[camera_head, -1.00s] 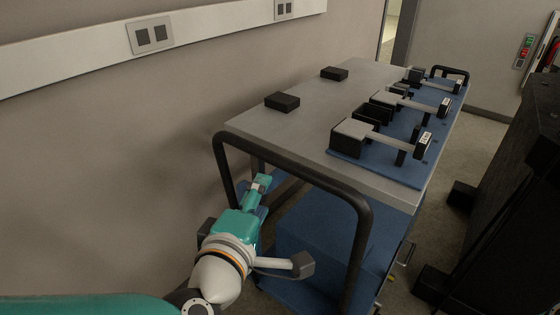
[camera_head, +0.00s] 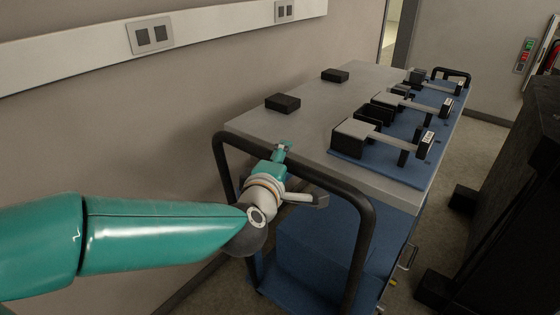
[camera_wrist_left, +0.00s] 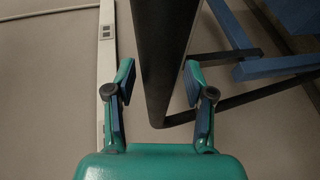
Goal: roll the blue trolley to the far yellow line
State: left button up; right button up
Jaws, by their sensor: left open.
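The blue trolley (camera_head: 335,247) has a grey top (camera_head: 330,118) and a black tubular push handle (camera_head: 364,240) at its near end. It stands along the wall on the left. My left gripper (camera_head: 283,150) is at the handle's top bar, near the top's near edge. In the left wrist view, the dark handle bar (camera_wrist_left: 160,60) runs between the two open fingers of my left gripper (camera_wrist_left: 160,85). The fingers do not close on it. My right gripper is not in view. No yellow line shows.
Two black blocks (camera_head: 283,103) and a blue mat (camera_head: 345,150) with several grey-black devices lie on the trolley top. A dark cabinet (camera_head: 510,190) stands on the right, with a strip of floor between. A wall rail (camera_head: 90,55) runs along the left.

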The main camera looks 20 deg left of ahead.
pick_arm(q)
jog(key=shift+c, duration=0.2)
grip_shut()
jog(key=shift+a, duration=0.1)
